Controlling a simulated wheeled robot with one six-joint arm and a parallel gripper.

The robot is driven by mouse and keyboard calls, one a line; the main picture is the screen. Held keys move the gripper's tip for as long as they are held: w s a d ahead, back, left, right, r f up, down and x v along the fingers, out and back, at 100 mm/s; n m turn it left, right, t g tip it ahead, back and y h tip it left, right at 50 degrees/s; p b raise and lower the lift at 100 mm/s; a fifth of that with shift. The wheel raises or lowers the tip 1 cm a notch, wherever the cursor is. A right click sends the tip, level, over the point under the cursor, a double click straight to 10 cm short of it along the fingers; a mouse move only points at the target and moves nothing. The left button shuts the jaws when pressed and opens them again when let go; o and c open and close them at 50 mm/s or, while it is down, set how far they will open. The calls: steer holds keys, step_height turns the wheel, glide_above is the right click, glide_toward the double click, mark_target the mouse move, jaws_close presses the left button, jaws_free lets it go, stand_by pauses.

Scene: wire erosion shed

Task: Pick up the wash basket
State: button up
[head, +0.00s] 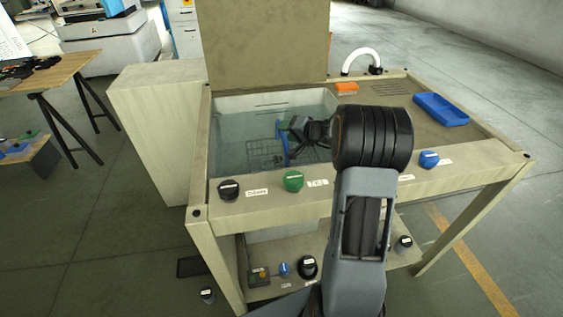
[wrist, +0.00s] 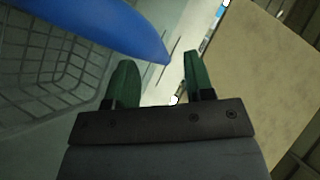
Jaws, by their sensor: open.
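The wash basket (head: 262,153) is a wire mesh basket inside the tank, with a blue handle (head: 283,141) rising from it. My gripper (head: 284,126) is over the tank beside the upper part of the handle, and my arm hides part of the tank's right side. In the wrist view, the grey mesh of the basket (wrist: 50,75) fills the left and the blue handle (wrist: 105,27) crosses the top left. The two green fingers of my gripper (wrist: 160,80) are open and apart, with nothing between them. The handle's tip shows beyond the fingers, not clearly between them.
The tank's raised lid (head: 265,40) stands behind it. The bench's front rim carries several knobs, including a green one (head: 293,181). A blue tray (head: 441,109) and an orange block (head: 346,88) lie on the right drainboard, near a white curved spout (head: 362,57).

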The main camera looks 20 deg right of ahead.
steer(key=shift+x, duration=0.8)
jaws_close()
steer(key=shift+r, duration=0.1)
